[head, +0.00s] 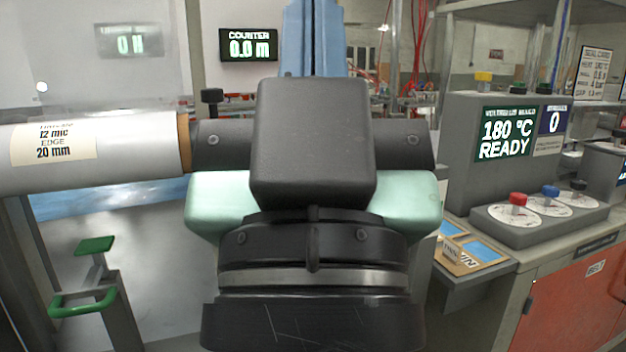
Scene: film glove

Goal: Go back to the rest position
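My gripper (312,145) fills the middle of the head view, seen from behind. Its dark body has a black box on top, pale green side parts and a black wrist with a metal ring below. Two light blue parts stand close together above the black box and run out of the top of the picture. They may be its fingers, but their tips are out of view. I cannot tell whether it is open or shut, or whether it holds anything.
A silver film roll (85,155) lies left, its end close to my gripper in the picture. A green-handled lever (95,245) stands below it. A grey control box (490,170) reads 180 °C READY. Coloured knobs (518,200) sit before it. The counter (248,46) reads 0.0 m.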

